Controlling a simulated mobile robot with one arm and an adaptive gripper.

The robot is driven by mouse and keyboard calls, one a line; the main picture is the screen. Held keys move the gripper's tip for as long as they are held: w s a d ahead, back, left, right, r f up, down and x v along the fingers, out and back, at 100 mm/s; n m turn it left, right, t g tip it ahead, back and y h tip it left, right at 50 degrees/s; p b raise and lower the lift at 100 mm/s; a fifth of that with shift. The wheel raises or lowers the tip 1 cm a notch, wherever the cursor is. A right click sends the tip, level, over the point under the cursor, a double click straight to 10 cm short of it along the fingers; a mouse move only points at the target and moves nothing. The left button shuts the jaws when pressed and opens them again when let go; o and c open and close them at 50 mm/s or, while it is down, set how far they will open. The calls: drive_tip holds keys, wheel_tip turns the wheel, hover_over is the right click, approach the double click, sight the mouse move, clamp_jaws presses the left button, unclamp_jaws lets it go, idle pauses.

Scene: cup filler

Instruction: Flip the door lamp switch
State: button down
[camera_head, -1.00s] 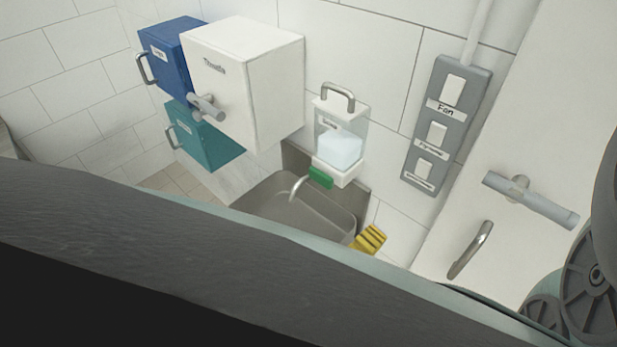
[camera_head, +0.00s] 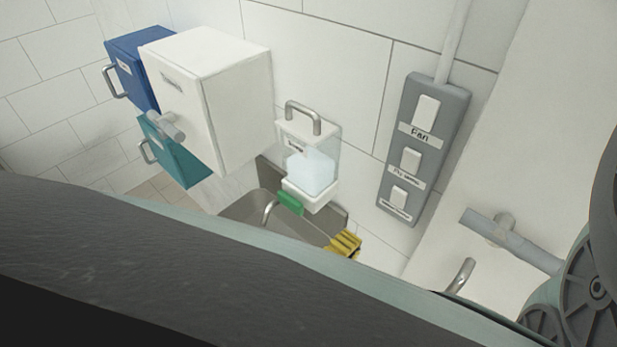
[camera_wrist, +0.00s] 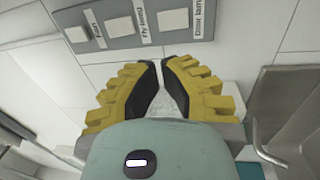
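The grey switch panel (camera_head: 381,216) is on the tiled wall, with three white rocker switches in a column. The door lamp switch (camera_head: 399,197) is the lowest; its label is too small to read in the head view. In the wrist view the door lamp switch (camera_wrist: 174,20) is at the top, left of its "Door lamp" label. My gripper (camera_head: 346,240) has yellow fingers with black pads and is below and left of the panel in the head view. In the wrist view my gripper (camera_wrist: 160,62) has its fingertips together, holding nothing, just below the panel and apart from the switch.
The fan switch (camera_head: 426,110) and a middle switch (camera_head: 411,160) are above on the panel. A soap dispenser (camera_head: 312,170) hangs left of it, over a grey sink (camera_head: 240,209). White, blue and teal boxes are farther left. A grey door handle (camera_head: 510,240) is at right.

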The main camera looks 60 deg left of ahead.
sight(395, 190)
drive_tip(key=b+x, duration=0.1)
drive_tip(key=x, duration=1.2)
drive_tip(key=shift+w, duration=0.1)
